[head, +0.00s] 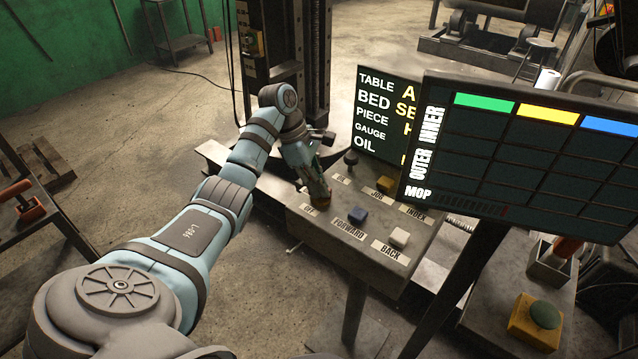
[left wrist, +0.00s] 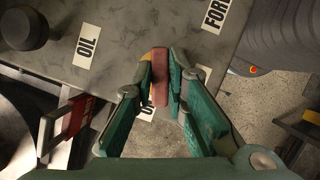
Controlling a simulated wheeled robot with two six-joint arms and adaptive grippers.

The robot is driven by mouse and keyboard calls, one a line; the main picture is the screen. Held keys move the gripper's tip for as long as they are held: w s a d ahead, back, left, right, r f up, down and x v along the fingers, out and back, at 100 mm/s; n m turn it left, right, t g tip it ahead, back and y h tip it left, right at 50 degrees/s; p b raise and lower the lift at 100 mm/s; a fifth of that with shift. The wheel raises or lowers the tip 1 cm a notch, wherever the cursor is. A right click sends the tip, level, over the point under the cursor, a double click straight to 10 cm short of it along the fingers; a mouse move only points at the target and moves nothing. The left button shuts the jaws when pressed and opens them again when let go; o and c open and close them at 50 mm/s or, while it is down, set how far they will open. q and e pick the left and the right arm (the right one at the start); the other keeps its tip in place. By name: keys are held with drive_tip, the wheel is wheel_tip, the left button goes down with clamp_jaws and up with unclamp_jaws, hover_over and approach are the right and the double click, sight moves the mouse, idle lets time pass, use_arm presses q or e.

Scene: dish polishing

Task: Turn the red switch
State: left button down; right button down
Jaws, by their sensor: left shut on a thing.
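The red switch (left wrist: 160,78) is a small reddish lever on the grey control panel. In the left wrist view it stands between the fingertips of my left gripper (left wrist: 160,82). The green fingers are closed on it from both sides. In the head view the left gripper (head: 320,192) reaches down to the left end of the panel (head: 330,238), next to a partly covered label. The gripper mostly hides the switch there. My right gripper is not in view.
Open floor lies left of my arm.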

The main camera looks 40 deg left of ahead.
use_arm(q)
drive_tip(key=n+t+p, duration=0.1)
drive_tip(key=n, duration=0.2)
drive_tip(key=shift+s+y+p, duration=0.1)
drive_tip(key=shift+y+p, duration=0.25)
drive_tip(key=shift+y, duration=0.05)
drive_tip(key=n+y+p, duration=0.1)
drive_tip(key=n, duration=0.2)
drive_tip(key=shift+d+n+t, duration=0.1)
drive_tip(key=shift+n+t, duration=0.3)
drive_tip(key=n+y+p, duration=0.1)
drive_tip(key=n, duration=0.3)
drive_tip(key=shift+s+d+t+p, duration=0.1)
drive_tip(key=shift+t+p, duration=0.2)
drive_tip(key=shift+p, duration=0.1)
drive_tip(key=shift+n+y+p, duration=0.3)
drive_tip(key=shift+n+y, duration=0.4)
drive_tip(key=shift+n, duration=0.7)
drive_tip(key=shift+f, duration=0.1)
drive_tip(key=c, duration=1.6)
unclamp_jaws()
